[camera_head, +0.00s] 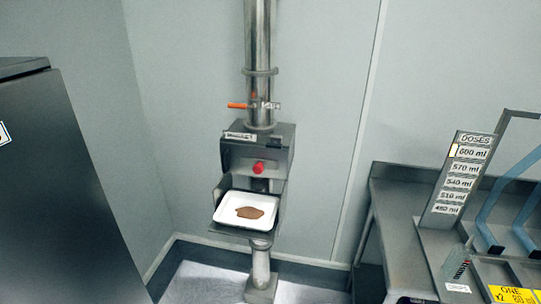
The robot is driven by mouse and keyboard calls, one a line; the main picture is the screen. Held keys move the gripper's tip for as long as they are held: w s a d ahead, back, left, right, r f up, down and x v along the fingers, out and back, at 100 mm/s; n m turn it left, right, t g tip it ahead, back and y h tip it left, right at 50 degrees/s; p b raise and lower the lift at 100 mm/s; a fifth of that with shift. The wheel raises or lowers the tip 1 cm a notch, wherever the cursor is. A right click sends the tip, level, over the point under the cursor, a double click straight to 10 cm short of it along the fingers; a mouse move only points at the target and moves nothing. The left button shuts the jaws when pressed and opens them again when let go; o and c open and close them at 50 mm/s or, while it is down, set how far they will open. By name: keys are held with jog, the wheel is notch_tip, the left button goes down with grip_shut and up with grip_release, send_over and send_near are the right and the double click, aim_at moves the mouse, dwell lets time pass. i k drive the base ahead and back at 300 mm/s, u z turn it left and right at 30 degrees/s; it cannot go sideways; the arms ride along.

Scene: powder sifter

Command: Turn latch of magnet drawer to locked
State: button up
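A grey metal box (257,150) stands at the foot of a steel pipe, in the middle of the view. I take it to be the housing of the magnet drawer. A red knob (258,168) sits on its front. A small pale label (239,136) is near its top left, too small to read surely. A small dark piece (273,141) is at its top right; I cannot tell whether this is the latch or how it is turned. My gripper is not in view, and nothing of it shows near the box.
An orange handle (237,105) sticks out left from the steel pipe (259,40). A white tray (228,203) holding brown powder (249,212) rests on a shelf below the box. A dark cabinet (60,190) stands left; a metal table (400,240) with a doses sign (462,175) stands right.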

aim_at(275, 144)
jog(key=k, duration=1.1)
jog(key=u, duration=0.7)
jog(key=i, duration=2.1)
jog(key=z, duration=0.7)
